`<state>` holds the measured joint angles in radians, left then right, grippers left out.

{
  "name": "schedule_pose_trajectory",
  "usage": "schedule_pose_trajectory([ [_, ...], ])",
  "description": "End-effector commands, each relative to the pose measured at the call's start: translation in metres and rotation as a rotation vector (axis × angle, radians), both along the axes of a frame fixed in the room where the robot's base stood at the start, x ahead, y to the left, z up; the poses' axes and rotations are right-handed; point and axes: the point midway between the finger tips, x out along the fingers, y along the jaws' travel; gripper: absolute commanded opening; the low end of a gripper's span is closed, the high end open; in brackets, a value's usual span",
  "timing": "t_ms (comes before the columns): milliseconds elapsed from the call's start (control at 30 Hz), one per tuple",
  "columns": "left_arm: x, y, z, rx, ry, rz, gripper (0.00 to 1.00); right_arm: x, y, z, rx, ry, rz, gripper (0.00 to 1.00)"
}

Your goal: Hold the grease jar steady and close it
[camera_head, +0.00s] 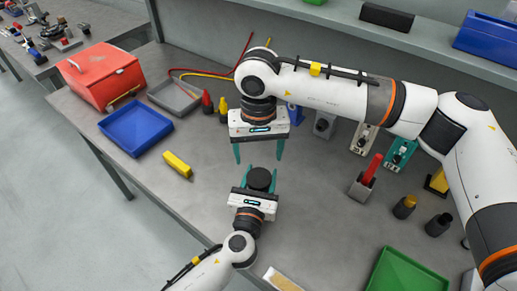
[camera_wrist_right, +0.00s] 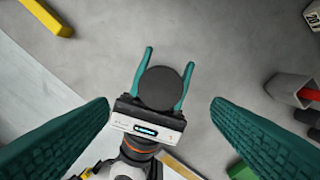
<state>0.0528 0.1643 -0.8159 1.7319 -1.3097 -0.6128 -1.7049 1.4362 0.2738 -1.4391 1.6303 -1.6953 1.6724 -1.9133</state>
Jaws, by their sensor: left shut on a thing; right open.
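The grease jar shows from above as a round black top (camera_head: 259,179), near the front edge of the table; it also shows in the right wrist view (camera_wrist_right: 160,88). My left gripper (camera_head: 262,171) is shut around the jar, with one teal finger on each side. The jar's body is mostly hidden below the top, and I cannot tell how tight the lid sits. My right gripper (camera_head: 258,160) points down with its fingers spread and empty. It is above and slightly behind the jar, and in its wrist view the black top lies between its fingers, apart from them.
A yellow block (camera_head: 177,165) and a blue tray (camera_head: 136,129) lie to the left, by a red box (camera_head: 102,75). A grey holder with a red item (camera_head: 366,181), small bottles (camera_head: 404,207) and a green tray (camera_head: 405,272) are to the right. The table around the jar is clear.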

Motion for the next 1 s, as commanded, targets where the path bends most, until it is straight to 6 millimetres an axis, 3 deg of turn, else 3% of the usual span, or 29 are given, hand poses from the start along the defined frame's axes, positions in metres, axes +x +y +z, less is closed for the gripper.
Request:
schedule_pose_trajectory([
  [467,0.000,0.000,0.000,-0.001,0.000,-0.001,0.00,0.000,0.000,-0.001,0.000,0.001,0.045,0.73],
  [1000,0.000,0.000,0.000,-0.001,0.000,-0.001,0.00,0.000,0.000,-0.071,0.000,0.002,0.043,0.73],
])
